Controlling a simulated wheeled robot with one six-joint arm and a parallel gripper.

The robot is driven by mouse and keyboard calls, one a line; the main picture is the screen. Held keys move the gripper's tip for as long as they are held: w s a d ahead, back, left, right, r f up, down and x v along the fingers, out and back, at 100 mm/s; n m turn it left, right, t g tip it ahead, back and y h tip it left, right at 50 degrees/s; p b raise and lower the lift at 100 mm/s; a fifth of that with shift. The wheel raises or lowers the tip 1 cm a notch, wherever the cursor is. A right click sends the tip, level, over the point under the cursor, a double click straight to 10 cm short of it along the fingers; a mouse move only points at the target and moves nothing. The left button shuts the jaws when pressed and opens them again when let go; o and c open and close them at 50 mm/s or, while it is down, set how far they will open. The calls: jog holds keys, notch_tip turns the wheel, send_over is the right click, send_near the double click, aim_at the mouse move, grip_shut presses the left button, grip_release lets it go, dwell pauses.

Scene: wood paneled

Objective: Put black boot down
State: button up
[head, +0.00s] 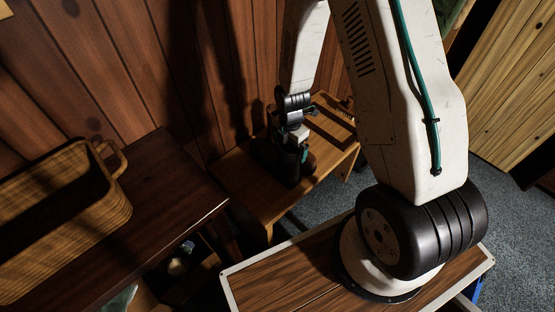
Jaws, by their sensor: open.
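A black boot (284,167) stands upright on a low wooden bench (243,182) against the paneled wall, in the middle of the head view. My gripper (297,145) points down at the top of the boot. Its jaws are open and close to the boot's shaft. The dark fingers and the dark boot overlap in the picture, so I cannot tell whether they touch. Part of the boot is hidden behind my gripper.
A dark wooden table (163,190) at left bears a wicker basket (65,235) with a handle. Beneath it are shadowed shelves with unclear items. A small object (346,104) lies at the bench's far right end. Blue-grey carpet (335,190) lies open beside the bench.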

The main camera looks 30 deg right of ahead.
jog(key=shift+a+f, duration=0.1)
jog(key=shift+f, duration=1.9)
jog(key=shift+w, duration=0.1)
jog(key=c, duration=1.9)
jog(key=shift+r, duration=0.15)
